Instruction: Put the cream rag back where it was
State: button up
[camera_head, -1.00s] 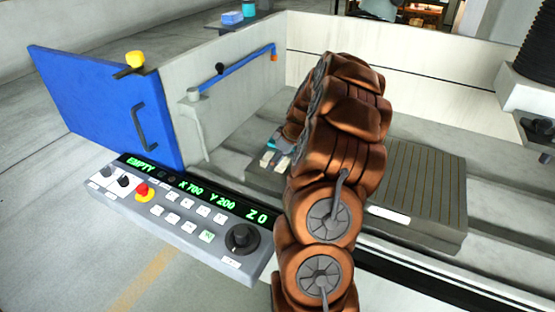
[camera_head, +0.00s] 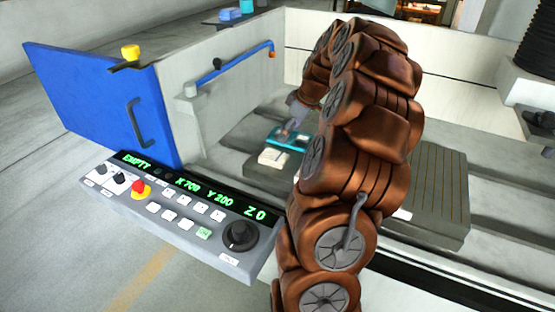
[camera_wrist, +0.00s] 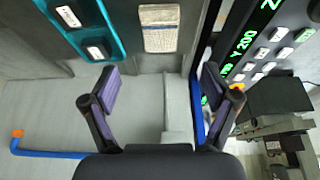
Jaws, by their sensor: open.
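A cream rag (camera_wrist: 159,28), a flat folded pad with a printed band, lies on the dark grey work table at the top of the wrist view. It lies beside a teal tray (camera_wrist: 112,20), apart from it. In the head view the cream rag (camera_head: 272,158) is a small pale patch in front of the teal tray (camera_head: 280,137). My gripper (camera_wrist: 158,83) is open, with its purple-padded fingers wide apart and nothing between them. The rag lies beyond the fingertips in the wrist view. In the head view my arm hides part of the table.
The tray holds two small white-topped pieces (camera_wrist: 97,51). A control panel (camera_head: 180,205) and an open blue door (camera_head: 90,105) stand at left. A blue pipe (camera_head: 230,70) runs along the tank wall. The ribbed right part of the table (camera_head: 440,190) is clear.

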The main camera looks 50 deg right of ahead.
jog(key=s+a+r+g+y, duration=0.1)
jog(key=s+a, duration=0.1)
jog(key=a, duration=1.2)
jog(key=s+a+r+g, duration=0.2)
jog(key=a, duration=1.1)
jog(key=s+a+f+m+g+h, duration=0.1)
jog(key=s+a+f, duration=0.1)
jog(key=s+a, duration=0.4)
jog(key=s+a+f+m+g+h, duration=0.1)
jog(key=s+a, duration=0.5)
jog(key=s, duration=0.9)
jog(key=shift+f+m+g, duration=0.5)
jog(key=shift+f+m, duration=0.2)
jog(key=shift+s, duration=0.1)
jog(key=shift+r, duration=0.1)
jog(key=shift+r+p, duration=0.85)
jog(key=shift+p, duration=0.1)
